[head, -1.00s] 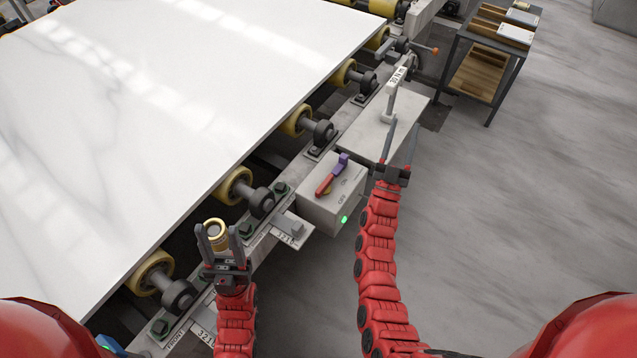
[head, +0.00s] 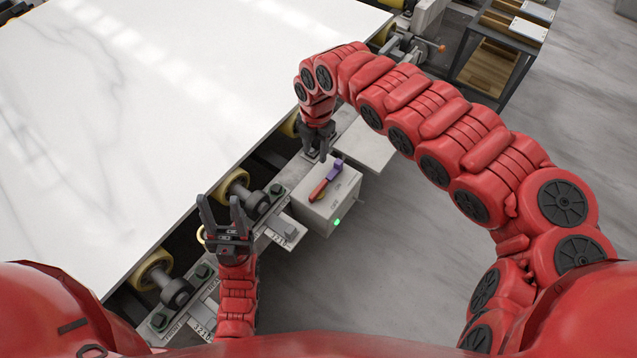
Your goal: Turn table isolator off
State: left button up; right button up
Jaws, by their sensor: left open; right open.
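The table isolator is a grey box (head: 322,210) mounted beside the roller frame. A red handle (head: 319,190) with a purple end (head: 336,167) lies across its top, and a green light (head: 337,222) glows on its front side. Part of the lettering on top is hidden. My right gripper (head: 317,158) is open and points down, just behind and above the isolator, near the handle's purple end; I cannot tell whether it touches. My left gripper (head: 224,208) is open and empty over the roller frame, left of the box.
A large white stone slab (head: 150,90) fills the left on yellow rollers (head: 233,186). A flat grey plate (head: 365,147) is behind the isolator. A dark bench (head: 500,50) stands at the back right. The floor at right is clear.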

aim_at(318, 189)
jog(key=f, duration=1.6)
jog(key=shift+s+d+f, duration=0.15)
jog(key=shift+s+d, duration=0.1)
jog(key=shift+s, duration=0.15)
jog(key=shift+w+d+f, duration=0.1)
jog(key=shift+d+f, duration=0.05)
jog(key=shift+f, duration=0.4)
jog(key=shift+c, duration=0.3)
grip_shut()
